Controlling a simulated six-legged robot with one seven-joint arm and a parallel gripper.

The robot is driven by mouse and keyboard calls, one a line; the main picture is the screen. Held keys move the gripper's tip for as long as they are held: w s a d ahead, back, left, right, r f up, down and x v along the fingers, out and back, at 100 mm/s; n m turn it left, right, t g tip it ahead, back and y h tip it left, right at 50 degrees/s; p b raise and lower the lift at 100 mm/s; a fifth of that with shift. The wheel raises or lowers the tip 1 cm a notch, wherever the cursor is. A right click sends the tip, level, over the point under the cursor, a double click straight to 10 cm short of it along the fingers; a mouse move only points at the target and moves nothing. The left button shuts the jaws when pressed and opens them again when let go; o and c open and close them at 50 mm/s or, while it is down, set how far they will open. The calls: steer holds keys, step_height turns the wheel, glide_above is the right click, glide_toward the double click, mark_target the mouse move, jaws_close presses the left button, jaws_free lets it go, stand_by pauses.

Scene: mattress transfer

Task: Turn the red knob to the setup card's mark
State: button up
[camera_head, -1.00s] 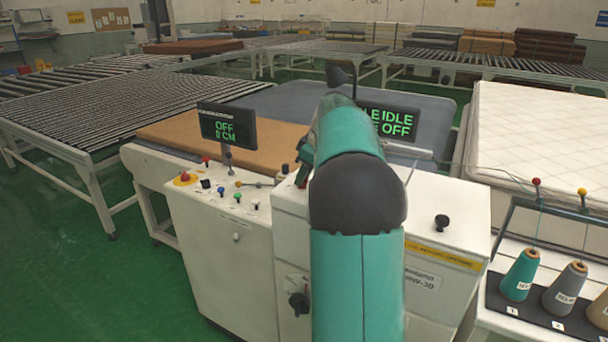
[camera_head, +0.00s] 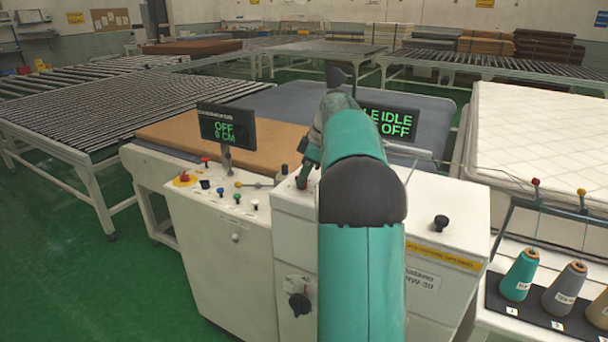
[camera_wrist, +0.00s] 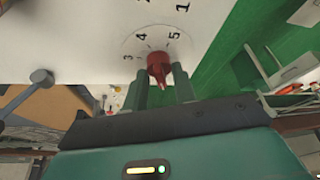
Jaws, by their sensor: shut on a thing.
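The red knob (camera_wrist: 158,62) shows in the wrist view on a white panel, inside a round dial with printed numerals; 3, 4, 5 and 1 are legible. My gripper (camera_wrist: 161,78) has one finger on each side of the knob and is shut on it. The knob's narrow end points down in that view; which numeral it is set to I cannot tell. In the head view my gripper (camera_head: 306,170) is at the top of the white machine cabinet (camera_head: 440,200), largely behind my arm. I cannot make out a setup card with a readable mark.
A red stop button (camera_head: 185,178) and several small knobs are left of my gripper. Thread cones (camera_head: 520,275) and a mattress (camera_head: 540,130) stand at right.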

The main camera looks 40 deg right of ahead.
steer(key=o, duration=1)
steer(key=v, duration=1.3)
steer(key=shift+s+d+r, duration=0.15)
steer(key=shift+d+r, duration=0.05)
steer(key=shift+r, duration=0.1)
steer(key=shift+a, duration=0.1)
steer(key=s+a+m+h, duration=0.25)
steer(key=a+m, duration=0.25)
steer(key=a, duration=1.8)
steer(key=s+a+f+m, duration=0.1)
steer(key=s+a+f, duration=0.4)
steer(key=s, duration=0.1)
steer(key=s+a+f+m+t, duration=0.1)
steer(key=s+a+f, duration=0.4)
steer(key=s+a, duration=0.1)
steer(key=s+a+f+m+t, duration=0.1)
steer(key=s+a+f, duration=0.4)
steer(key=a+f, duration=0.1)
steer(key=shift+s, duration=0.4)
